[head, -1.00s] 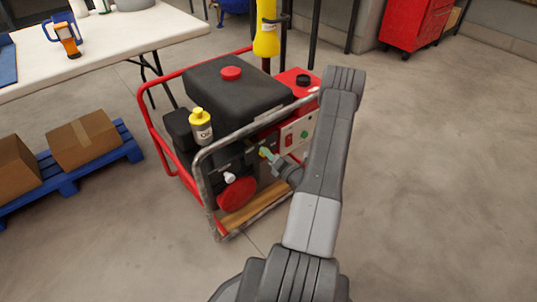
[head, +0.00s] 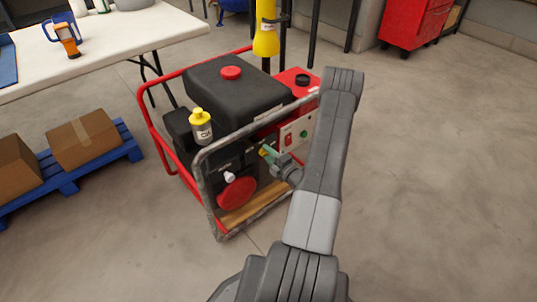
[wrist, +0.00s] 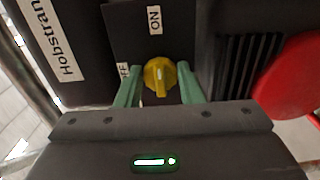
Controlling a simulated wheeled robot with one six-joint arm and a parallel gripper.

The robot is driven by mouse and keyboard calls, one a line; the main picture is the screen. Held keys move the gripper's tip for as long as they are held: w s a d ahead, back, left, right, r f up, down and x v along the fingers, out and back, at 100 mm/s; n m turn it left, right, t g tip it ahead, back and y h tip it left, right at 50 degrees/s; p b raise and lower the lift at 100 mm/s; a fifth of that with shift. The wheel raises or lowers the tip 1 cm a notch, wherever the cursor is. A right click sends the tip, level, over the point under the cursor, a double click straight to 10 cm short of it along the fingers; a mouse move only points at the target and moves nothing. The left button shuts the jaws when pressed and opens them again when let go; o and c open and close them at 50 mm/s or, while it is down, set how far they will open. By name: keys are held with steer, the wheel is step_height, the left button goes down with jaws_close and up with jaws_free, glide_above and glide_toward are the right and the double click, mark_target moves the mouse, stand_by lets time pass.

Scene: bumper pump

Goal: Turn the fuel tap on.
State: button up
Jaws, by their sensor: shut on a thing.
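The fuel tap is a yellow knob (wrist: 160,72) on a dark plate, with a raised ridge that runs nearly upright in the wrist view. An ON label (wrist: 154,20) sits above it. An OFF label (wrist: 123,70) at its left is partly hidden by a green finger. My gripper (wrist: 161,84) has its two green fingers on either side of the knob, shut on it. In the head view my gripper (head: 270,152) is at the front of the red-framed pump (head: 237,95), and the knob is mostly hidden there.
A yellow-capped bottle (head: 201,127) stands at the pump's left. A grey frame bar (head: 243,125) crosses near my gripper. A red disc (head: 237,193) is below it. The floor at right is clear.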

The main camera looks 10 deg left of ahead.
stand_by(0.4)
steer(key=o, duration=0.9)
steer(key=shift+o, duration=0.2)
steer(key=shift+d, duration=0.1)
steer(key=p+v, duration=0.2)
steer(key=v, duration=1.1)
steer(key=shift+s+d, duration=0.25)
steer(key=shift+s, duration=0.05)
steer(key=shift+w+a, duration=0.1)
steer(key=b+x, duration=0.2)
steer(key=x, duration=1.1)
steer(key=shift+w+a, duration=0.2)
steer(key=shift+a, duration=0.05)
